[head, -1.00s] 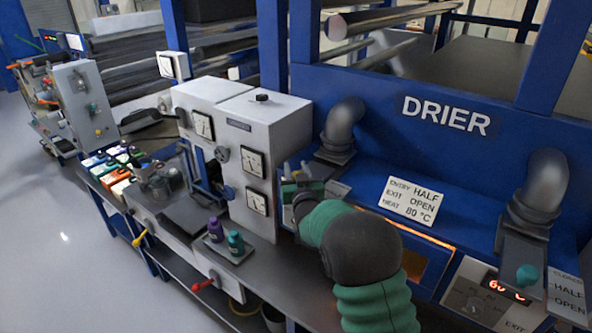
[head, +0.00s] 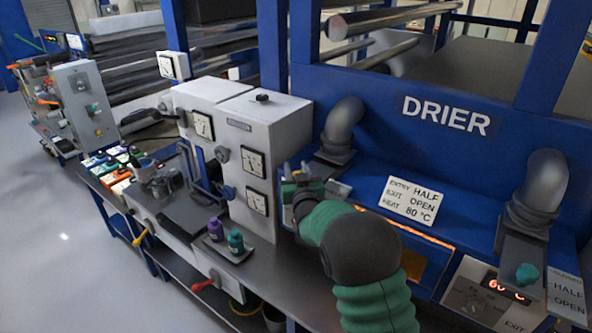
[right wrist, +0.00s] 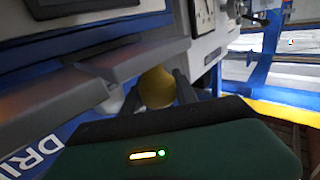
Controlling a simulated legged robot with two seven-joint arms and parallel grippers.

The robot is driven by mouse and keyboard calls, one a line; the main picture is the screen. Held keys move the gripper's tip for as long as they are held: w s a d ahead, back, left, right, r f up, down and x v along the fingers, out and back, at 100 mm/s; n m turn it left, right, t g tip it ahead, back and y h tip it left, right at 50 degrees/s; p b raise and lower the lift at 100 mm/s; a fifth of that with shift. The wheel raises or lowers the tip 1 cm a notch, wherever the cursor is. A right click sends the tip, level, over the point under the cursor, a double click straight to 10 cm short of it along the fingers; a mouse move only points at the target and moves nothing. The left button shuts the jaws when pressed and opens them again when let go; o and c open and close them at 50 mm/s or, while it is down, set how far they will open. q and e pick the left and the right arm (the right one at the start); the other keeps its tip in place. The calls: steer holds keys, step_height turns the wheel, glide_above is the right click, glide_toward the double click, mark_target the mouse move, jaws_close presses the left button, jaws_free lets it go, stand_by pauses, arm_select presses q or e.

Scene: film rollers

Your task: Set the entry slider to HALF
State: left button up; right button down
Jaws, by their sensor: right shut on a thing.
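My right gripper (head: 296,172) reaches to the left end of the drier (head: 447,115). In the right wrist view, its dark fingers (right wrist: 157,98) are shut on a rounded yellow knob (right wrist: 157,86), apparently the entry slider's. In the head view my gripper and arm hide this knob and any entry scale, so I cannot tell the slider's setting. A white card (head: 411,201) on the drier reads entry HALF, exit OPEN, heat 80 °C. My left gripper is not in view.
The exit slider's teal knob (head: 526,274) is at the drier's right, beside a label plate (head: 566,296) with HALF and OPEN. A grey gauge cabinet (head: 262,120) stands close left of my gripper.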

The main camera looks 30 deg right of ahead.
steer(key=shift+f, duration=0.15)
steer(key=shift+w+d+f, duration=0.1)
steer(key=d+b, duration=0.1)
steer(key=w+d+b, duration=0.1)
steer(key=d, duration=0.1)
steer(key=shift+w, duration=0.15)
steer(key=shift+w+d, duration=0.1)
steer(key=shift+d, duration=0.15)
steer(key=c, duration=1.3)
jaws_free()
steer(key=shift+c, duration=0.2)
steer(key=o, duration=0.4)
steer(key=shift+w, duration=0.1)
